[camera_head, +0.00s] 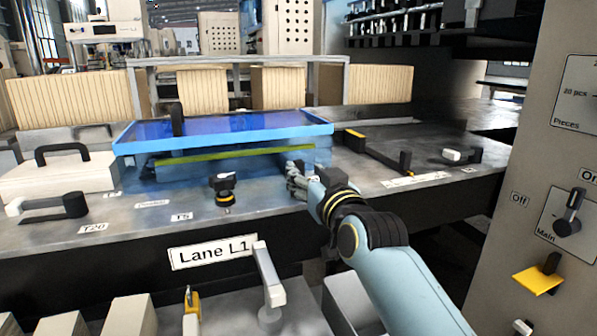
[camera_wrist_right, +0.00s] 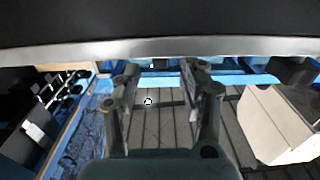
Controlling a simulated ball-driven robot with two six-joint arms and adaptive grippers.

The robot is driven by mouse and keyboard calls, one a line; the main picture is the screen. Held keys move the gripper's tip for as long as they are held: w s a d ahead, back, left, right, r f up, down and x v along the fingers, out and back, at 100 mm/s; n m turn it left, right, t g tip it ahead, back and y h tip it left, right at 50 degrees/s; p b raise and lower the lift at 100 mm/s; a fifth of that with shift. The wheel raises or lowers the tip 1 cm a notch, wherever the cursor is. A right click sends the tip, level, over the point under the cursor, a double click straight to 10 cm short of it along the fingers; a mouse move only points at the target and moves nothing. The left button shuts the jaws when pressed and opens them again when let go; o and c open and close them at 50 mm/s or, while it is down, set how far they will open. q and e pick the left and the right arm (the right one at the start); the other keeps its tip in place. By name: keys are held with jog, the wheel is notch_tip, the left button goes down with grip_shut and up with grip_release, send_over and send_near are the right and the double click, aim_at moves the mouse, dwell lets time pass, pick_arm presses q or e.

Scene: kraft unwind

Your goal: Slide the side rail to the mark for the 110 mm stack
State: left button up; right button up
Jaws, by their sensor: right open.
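A dark bar with a yellow end (camera_head: 380,152) and a black upright knob (camera_head: 405,162) lies on the metal deck, right of the blue clear cover; it may be the side rail. A white label strip (camera_head: 415,180) lies by its near end; its print is too small to read, so I cannot tell the 110 mm mark. My right gripper (camera_head: 296,180) is open at the cover's near right corner, left of the bar and apart from it. In the right wrist view its two fingers (camera_wrist_right: 162,88) are spread with nothing between them. My left gripper is not in view.
The blue clear cover (camera_head: 285,121) stands over a yellow-green strip (camera_head: 235,151). A black knob with an orange ring (camera_head: 224,190) is on the deck's front. A white block with a black handle (camera_head: 60,178) is at left. A panel with switches (camera_head: 565,225) stands at right.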

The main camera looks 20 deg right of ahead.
aim_at(301, 168)
jog(key=w+b, duration=0.1)
jog(key=w, duration=0.1)
jog(key=w+b, duration=0.1)
jog(key=w, duration=0.1)
jog(key=shift+w+a+f, duration=0.1)
jog(key=shift+w+f, duration=0.05)
jog(key=shift+f, duration=0.05)
jog(key=shift+w+r+b, duration=0.15)
jog(key=shift+w+b, duration=0.15)
jog(key=shift+w, duration=0.15)
jog(key=shift+c, duration=0.2)
grip_shut()
